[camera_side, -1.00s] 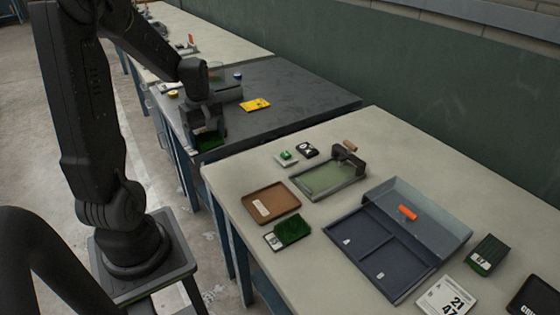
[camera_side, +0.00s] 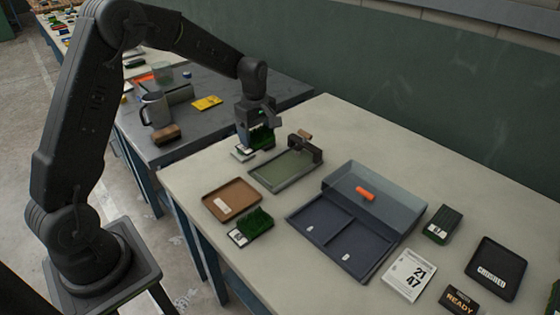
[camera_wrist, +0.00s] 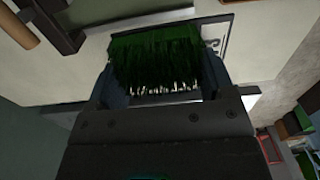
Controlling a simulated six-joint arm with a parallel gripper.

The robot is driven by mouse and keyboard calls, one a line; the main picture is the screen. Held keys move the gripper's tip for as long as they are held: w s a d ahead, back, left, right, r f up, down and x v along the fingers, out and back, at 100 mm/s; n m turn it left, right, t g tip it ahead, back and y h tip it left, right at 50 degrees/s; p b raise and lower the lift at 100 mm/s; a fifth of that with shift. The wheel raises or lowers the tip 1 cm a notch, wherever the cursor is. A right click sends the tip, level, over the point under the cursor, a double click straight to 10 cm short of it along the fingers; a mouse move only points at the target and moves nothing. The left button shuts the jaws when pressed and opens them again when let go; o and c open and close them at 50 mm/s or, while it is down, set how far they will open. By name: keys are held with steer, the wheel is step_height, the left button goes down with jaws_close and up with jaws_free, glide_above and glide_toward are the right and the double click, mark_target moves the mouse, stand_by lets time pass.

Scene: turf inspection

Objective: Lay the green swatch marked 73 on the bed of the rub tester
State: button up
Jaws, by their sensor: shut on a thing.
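My gripper (camera_side: 256,125) is shut on a green turf swatch (camera_side: 263,137), held upright in the side view above the pale bench's back left. In the wrist view the swatch (camera_wrist: 155,60) fills the space between the fingers, with a pale label edge at its right; the number is mostly hidden. The rub tester (camera_side: 310,148) stands just in front and to the right of my gripper. Its flat green bed (camera_side: 283,171) shows bare in the side view, and the swatch is apart from it.
A brown tray (camera_side: 246,185) and another green swatch (camera_side: 256,222) lie in front of the tester. A dark swatch (camera_side: 442,224) lies right. A mug (camera_side: 155,110) and brown block (camera_side: 166,134) are on the dark bench.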

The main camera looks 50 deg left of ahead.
glide_above(280, 167)
step_height(280, 167, down, 4)
steer(key=shift+r, duration=0.1)
steer(key=shift+f, duration=2.05)
steer(key=shift+f, duration=0.15)
steer(key=o, duration=0.9)
steer(key=shift+c, duration=0.2)
